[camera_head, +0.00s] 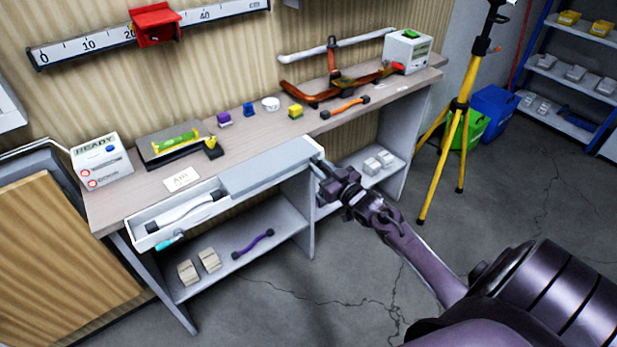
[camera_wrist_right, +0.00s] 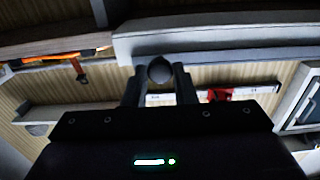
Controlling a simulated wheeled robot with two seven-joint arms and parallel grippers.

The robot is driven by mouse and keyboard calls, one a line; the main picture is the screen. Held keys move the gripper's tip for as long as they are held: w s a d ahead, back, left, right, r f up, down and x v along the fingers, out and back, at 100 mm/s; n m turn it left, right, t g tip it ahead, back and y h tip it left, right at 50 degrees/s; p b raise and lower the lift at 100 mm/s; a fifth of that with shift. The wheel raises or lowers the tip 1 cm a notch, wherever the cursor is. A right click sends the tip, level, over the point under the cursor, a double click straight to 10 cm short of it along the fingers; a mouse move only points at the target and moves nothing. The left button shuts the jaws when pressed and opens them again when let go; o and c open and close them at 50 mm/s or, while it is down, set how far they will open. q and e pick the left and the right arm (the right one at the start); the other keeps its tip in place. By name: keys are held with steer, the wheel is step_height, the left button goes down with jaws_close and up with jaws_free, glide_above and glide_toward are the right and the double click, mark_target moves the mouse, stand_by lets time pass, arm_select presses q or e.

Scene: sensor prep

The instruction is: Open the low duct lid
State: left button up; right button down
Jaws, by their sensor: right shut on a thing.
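The low duct (camera_head: 138,228) is a long white channel along the bench's front edge. Its left part is uncovered and shows pale and dark pieces inside. The grey duct lid (camera_head: 270,167) covers the right part. My right gripper (camera_head: 322,178) is at the lid's right end, its fingers partly hidden by its own body. In the right wrist view the fingers are shut on a dark round knob (camera_wrist_right: 160,70), just below the pale duct edge (camera_wrist_right: 215,45). My left gripper is not in view.
The bench top (camera_head: 265,140) holds a READY box (camera_head: 102,160), a black tray (camera_head: 160,150), small coloured blocks and an orange-handled tool (camera_head: 345,107). A yellow tripod (camera_head: 457,120) stands right.

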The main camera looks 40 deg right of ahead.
steer(key=shift+d, duration=0.3)
steer(key=c, duration=1.2)
jaws_free()
steer(key=shift+o, duration=0.2)
steer(key=s, duration=0.7)
steer(key=shift+s, duration=0.4)
steer(key=shift+d, duration=0.1)
